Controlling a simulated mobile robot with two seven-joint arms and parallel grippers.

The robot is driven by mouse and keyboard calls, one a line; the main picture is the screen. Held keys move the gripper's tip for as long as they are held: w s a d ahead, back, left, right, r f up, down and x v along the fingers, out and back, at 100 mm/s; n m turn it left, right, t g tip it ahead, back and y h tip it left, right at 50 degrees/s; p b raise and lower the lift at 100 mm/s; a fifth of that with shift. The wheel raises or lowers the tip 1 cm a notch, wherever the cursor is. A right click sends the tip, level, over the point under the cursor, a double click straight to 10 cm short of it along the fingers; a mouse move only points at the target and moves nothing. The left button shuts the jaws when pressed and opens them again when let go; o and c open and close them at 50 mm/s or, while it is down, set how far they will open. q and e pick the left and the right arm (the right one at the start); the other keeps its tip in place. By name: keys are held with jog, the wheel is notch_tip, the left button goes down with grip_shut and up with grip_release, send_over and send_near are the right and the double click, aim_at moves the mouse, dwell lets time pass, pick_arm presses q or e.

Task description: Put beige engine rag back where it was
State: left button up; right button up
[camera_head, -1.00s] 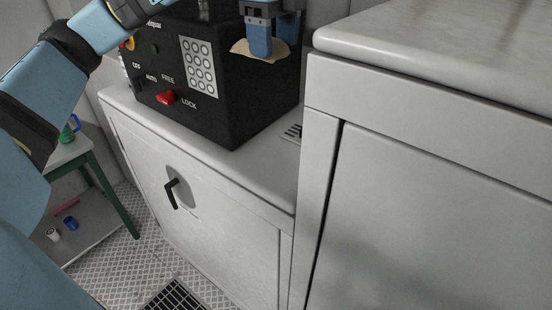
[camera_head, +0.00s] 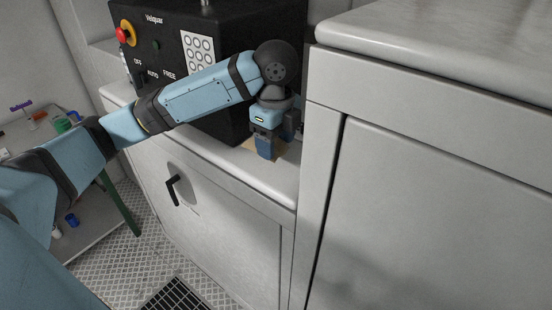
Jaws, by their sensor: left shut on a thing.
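My left gripper (camera_head: 267,146) points down at the right end of the light grey counter (camera_head: 235,171), between the black control box and the taller cabinet. It is shut on the beige engine rag (camera_head: 250,146), which shows as a small tan patch beside and behind the blue fingers. The rag is at about counter height. I cannot tell whether it touches the counter top. Most of the rag is hidden by the gripper. My right gripper is not in view.
The black control box (camera_head: 208,124) stands on the counter, partly behind my left arm. The taller grey cabinet (camera_head: 430,190) closes off the right side. A table (camera_head: 30,137) with small objects stands at left. A floor grate (camera_head: 175,295) lies below.

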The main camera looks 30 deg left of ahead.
aim_at(276, 170)
pick_arm(q)
notch_tip(276, 170, down, 4)
jog(key=shift+s+f+p, duration=0.1)
jog(key=shift+f+p, duration=0.1)
jog(key=shift+p, duration=0.1)
jog(key=shift+f, duration=0.4)
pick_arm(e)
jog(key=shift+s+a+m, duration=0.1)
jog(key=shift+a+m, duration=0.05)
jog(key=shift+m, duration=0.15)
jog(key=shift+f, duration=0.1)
pick_arm(q)
jog(key=o, duration=0.8)
jog(key=shift+o, duration=0.2)
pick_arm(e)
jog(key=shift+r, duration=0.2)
